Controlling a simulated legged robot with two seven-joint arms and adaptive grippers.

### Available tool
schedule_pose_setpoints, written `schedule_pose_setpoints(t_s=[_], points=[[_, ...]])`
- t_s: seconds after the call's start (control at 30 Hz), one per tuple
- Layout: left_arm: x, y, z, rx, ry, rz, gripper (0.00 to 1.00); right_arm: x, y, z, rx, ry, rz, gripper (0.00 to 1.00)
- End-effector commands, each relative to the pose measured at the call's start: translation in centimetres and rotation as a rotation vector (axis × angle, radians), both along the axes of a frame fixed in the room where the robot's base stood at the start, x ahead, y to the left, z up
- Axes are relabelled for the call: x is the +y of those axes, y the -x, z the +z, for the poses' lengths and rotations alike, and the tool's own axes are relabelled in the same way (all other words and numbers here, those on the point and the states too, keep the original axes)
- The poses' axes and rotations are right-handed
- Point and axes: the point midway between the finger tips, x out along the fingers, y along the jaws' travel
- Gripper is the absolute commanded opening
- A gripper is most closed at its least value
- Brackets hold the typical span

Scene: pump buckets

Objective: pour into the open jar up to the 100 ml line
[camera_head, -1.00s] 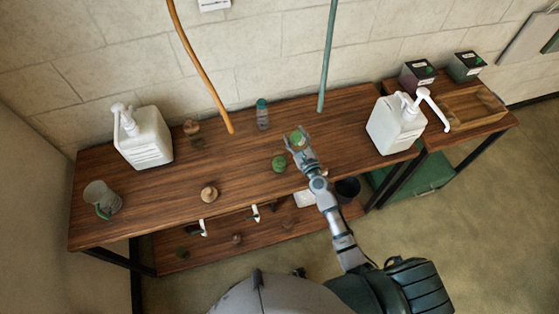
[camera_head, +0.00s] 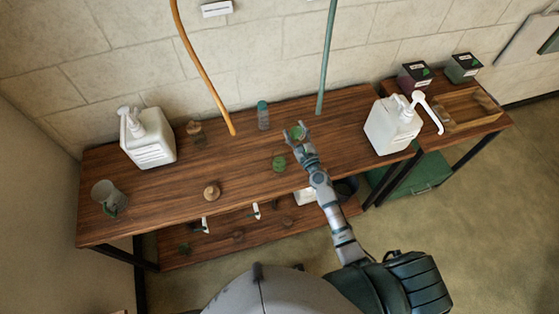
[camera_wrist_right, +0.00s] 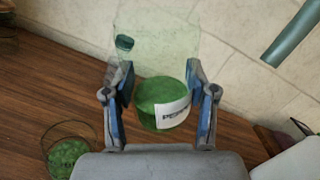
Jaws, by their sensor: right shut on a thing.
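My right gripper (camera_head: 298,134) is shut on a clear glass jar (camera_wrist_right: 162,100), with a finger on each side of it. The jar has green contents in its lower part and a white label reading "PEPP…", partly cut off. I cannot make out a 100 ml line. My left gripper is not in view.
A teal-capped bottle (camera_head: 263,115) stands behind. White pump buckets stand at left (camera_head: 148,140) and right (camera_head: 391,126). An orange hose (camera_head: 202,70) and a green hose (camera_head: 327,60) hang over the wooden table (camera_head: 240,180).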

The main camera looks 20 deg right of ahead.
Motion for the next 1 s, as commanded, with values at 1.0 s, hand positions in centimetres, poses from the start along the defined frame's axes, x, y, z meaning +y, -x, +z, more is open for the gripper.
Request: schedule_pose_setpoints(t_s=[1.0], points=[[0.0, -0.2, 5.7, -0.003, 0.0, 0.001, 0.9, 0.0, 0.0, 0.0, 0.148, -0.47, 0.0, 0.06]])
